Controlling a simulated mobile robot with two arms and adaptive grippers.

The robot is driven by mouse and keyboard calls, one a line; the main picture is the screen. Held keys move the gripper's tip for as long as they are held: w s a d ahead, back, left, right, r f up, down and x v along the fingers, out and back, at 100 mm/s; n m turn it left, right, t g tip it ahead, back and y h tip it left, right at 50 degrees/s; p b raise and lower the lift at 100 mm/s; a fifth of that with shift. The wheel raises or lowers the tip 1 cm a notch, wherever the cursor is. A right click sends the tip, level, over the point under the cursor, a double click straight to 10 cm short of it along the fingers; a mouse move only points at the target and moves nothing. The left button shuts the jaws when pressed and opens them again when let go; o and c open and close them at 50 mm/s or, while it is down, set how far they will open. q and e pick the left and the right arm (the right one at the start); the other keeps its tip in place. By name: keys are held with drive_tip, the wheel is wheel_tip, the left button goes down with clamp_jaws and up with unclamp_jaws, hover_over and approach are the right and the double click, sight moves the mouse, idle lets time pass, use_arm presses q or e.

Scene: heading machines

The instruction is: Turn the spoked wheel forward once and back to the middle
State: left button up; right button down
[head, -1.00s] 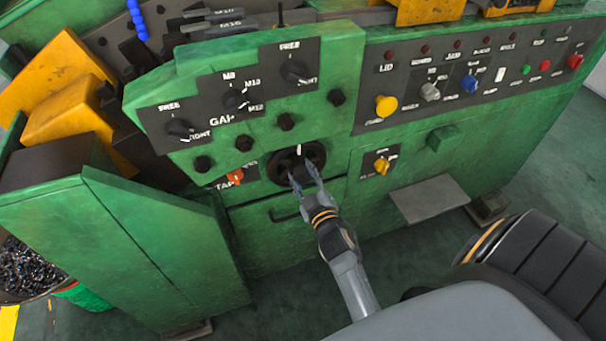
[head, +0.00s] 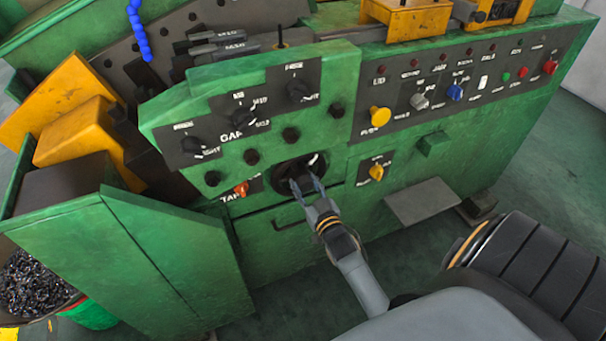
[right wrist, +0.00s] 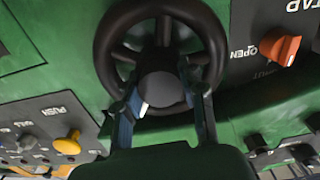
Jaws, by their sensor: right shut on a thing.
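The black spoked wheel (head: 297,170) sits on the green front of the machine, below the GAP knobs. A white mark shows at its upper right in the head view. My right gripper (head: 307,187) reaches up to it from below and is shut on the wheel. In the right wrist view the wheel (right wrist: 162,84) fills the upper middle, with its rim, spokes and round hub showing. The fingers of my right gripper (right wrist: 165,112) stand on either side of the hub. My left gripper is in neither view.
An orange TAP knob (head: 241,189) is just left of the wheel, and a yellow knob (head: 376,172) to its right. Several black knobs sit above. A grey step plate (head: 422,202) juts out at the right. A bin of metal pieces (head: 32,285) stands at lower left.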

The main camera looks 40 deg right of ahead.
drive_tip(key=m, duration=0.3)
drive_tip(key=shift+w+r+p, duration=0.1)
drive_tip(key=shift+r+p, duration=0.1)
drive_tip(key=shift+p, duration=0.2)
drive_tip(key=m, duration=0.3)
drive_tip(key=shift+m+p, duration=0.3)
drive_tip(key=m, duration=0.4)
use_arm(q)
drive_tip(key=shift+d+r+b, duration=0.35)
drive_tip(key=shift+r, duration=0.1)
use_arm(e)
drive_tip(key=m, duration=0.5)
drive_tip(key=shift+m, duration=0.4)
drive_tip(key=shift+r, duration=0.1)
drive_tip(key=c, duration=0.8)
unclamp_jaws()
drive_tip(key=shift+w, duration=0.1)
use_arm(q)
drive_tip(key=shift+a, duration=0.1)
use_arm(e)
drive_tip(key=shift+f, duration=0.25)
